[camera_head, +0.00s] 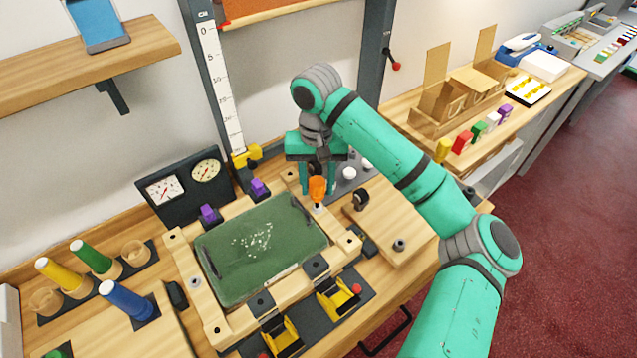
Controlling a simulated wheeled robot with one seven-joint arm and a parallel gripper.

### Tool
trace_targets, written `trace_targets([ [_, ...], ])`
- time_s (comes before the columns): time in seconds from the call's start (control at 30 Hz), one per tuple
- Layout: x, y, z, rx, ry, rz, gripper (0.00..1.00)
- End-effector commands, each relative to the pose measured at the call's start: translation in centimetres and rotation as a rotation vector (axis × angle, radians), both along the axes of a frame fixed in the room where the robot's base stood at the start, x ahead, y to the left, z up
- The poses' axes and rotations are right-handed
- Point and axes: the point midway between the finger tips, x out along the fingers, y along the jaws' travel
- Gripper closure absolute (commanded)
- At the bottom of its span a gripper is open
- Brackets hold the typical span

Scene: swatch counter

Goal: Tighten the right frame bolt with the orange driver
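The orange driver (317,189) stands upright near the back right corner of the wooden frame (212,318), handle up and tip down. My gripper (318,184) points down over it, with one teal finger on each side of the handle. I cannot tell whether the fingers touch the handle. The frame surrounds a green panel (262,245) with pale specks. A bolt-like fitting (398,245) sits on the wooden board to the right. What lies under the driver's tip is too small to make out.
A black knob-like part (361,199) stands right of the driver. Purple-topped clamps (209,214) line the frame's back, yellow ones (338,299) its front. Two dials (185,179) stand behind. Yellow, green and blue cylinders (125,299) are at left. Cardboard boxes (450,100) stand at back right.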

Motion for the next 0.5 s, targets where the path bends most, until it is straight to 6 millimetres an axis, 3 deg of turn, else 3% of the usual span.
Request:
trace_targets([
  [0.5, -0.1, 0.6, 0.03, 0.001, 0.0, 0.627, 0.62],
])
